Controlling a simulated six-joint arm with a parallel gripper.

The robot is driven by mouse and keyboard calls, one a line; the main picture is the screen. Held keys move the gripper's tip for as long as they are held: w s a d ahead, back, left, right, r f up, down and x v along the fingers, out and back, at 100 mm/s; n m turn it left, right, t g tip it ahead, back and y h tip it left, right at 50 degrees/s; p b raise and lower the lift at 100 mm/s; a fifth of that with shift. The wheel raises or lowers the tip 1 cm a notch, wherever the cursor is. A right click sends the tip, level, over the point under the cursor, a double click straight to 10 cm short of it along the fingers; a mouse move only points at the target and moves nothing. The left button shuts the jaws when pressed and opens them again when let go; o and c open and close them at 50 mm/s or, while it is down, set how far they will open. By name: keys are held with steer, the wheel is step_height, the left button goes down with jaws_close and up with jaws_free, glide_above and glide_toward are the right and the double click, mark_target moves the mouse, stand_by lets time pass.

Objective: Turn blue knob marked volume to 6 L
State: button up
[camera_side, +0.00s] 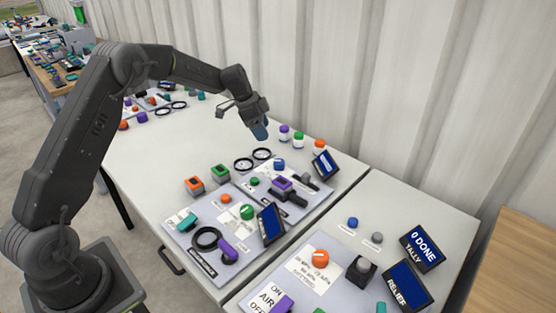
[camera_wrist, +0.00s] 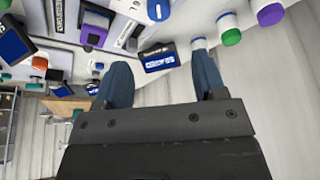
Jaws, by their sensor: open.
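A blue knob (camera_side: 279,163) sits on the panel in the middle of the white table, left of a small tilted display (camera_side: 325,164). In the wrist view a blue knob (camera_wrist: 158,9) with a pale pointer line shows at the top edge, partly cut off. A blue display (camera_wrist: 160,58) shows below it. I cannot read a volume scale or value. My gripper (camera_side: 261,132) is above and behind the knob, apart from it, near the wall. In the wrist view its two blue fingers (camera_wrist: 162,75) are spread with nothing between them.
Purple, green and orange capped jars (camera_side: 299,137) stand behind the knob near the corrugated wall. A purple-topped black valve (camera_side: 284,186) lies in front. Another blue knob (camera_side: 352,223) is on the right table.

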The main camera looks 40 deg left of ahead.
mark_target(279, 161)
steer(key=x, duration=1.3)
steer(key=shift+c, duration=0.5)
steer(key=c, duration=0.8)
